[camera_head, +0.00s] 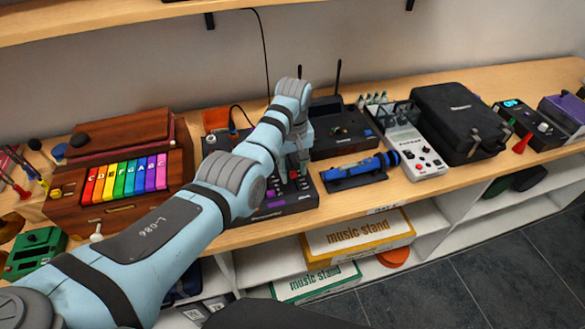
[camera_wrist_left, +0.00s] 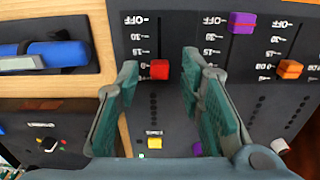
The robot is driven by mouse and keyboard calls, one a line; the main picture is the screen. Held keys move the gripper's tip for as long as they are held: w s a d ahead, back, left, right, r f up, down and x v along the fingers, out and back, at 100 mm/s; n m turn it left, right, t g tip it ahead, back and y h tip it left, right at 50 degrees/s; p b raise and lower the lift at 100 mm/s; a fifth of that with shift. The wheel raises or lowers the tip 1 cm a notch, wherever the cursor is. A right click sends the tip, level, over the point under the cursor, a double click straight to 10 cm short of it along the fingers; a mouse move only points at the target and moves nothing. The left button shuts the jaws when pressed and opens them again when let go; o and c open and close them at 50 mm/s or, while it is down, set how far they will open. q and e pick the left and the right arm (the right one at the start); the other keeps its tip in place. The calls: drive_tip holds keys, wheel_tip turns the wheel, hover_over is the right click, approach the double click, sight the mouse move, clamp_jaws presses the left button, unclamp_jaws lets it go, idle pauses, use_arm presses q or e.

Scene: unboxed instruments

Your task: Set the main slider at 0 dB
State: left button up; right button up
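A dark mixer (camera_head: 291,200) lies on the wooden shelf in the head view, partly hidden by my left arm. In the left wrist view its panel (camera_wrist_left: 220,60) shows a red slider cap (camera_wrist_left: 159,69), a purple one (camera_wrist_left: 242,22) and an orange one (camera_wrist_left: 289,69). The scale marks read upside down, with OFF at the top. My left gripper (camera_head: 287,172) is over the mixer. Its fingers (camera_wrist_left: 160,88) are open, one on either side of the red cap, with visible gaps. My right gripper is not in view.
A blue cylindrical instrument on a dark stand (camera_head: 355,173) lies right of the mixer. A black device with antennas (camera_head: 340,135) stands behind it. A colourful-keyed wooden box (camera_head: 75,208) is left. A grey-white device (camera_head: 418,150) and a black case (camera_head: 460,115) stand further right.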

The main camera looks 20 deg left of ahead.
sight(293, 172)
use_arm(q)
wheel_tip(293, 172, up, 12)
drive_tip(key=shift+f, duration=0.25)
drive_tip(key=shift+w+a, duration=0.1)
